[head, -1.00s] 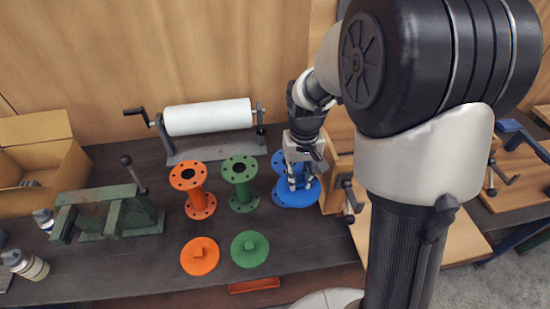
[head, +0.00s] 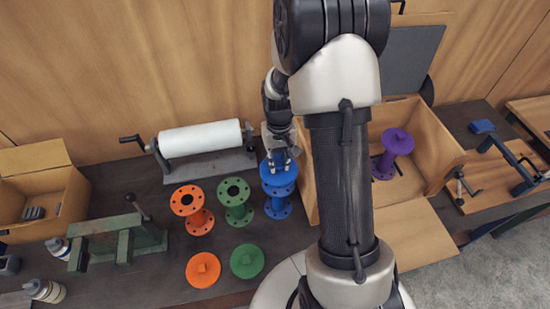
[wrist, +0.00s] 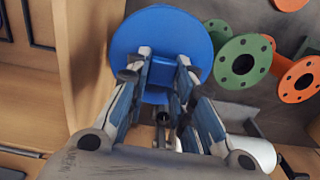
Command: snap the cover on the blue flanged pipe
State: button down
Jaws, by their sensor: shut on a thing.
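The blue flanged pipe (head: 278,208) stands upright on the dark bench, to the right of the green pipe. Its lower flange and part of its body show; its top flange is hidden under the blue cover (head: 274,182). The cover is a round disc lying about level over the pipe's top. I cannot tell whether it touches the flange or is snapped on. My gripper (head: 279,158) is above the cover, shut on its raised middle. In the wrist view the cover (wrist: 160,25) fills the space beyond my gripper's fingers (wrist: 163,85) and hides the pipe.
Orange (head: 187,200) and green (head: 235,190) pipes stand left, with orange (head: 203,270) and green (head: 247,261) covers before them. An open wooden box holding a purple pipe (head: 397,142) is close on the right. A white roll (head: 200,138) is behind; a green vise (head: 120,238) is far left.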

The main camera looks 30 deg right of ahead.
aim_at(278, 173)
jog(key=shift+f+b, duration=2.05)
jog(key=shift+f, duration=1)
jog(key=shift+f+b, duration=0.45)
jog(key=shift+b, duration=0.25)
dwell(0.9)
dwell(0.3)
jog(key=c, duration=1.3)
grip_release()
jog(key=shift+o, duration=0.4)
jog(key=o, duration=0.4)
jog(key=shift+r, duration=0.15)
jog(key=shift+r+p, duration=1.85)
jog(key=shift+r, duration=0.75)
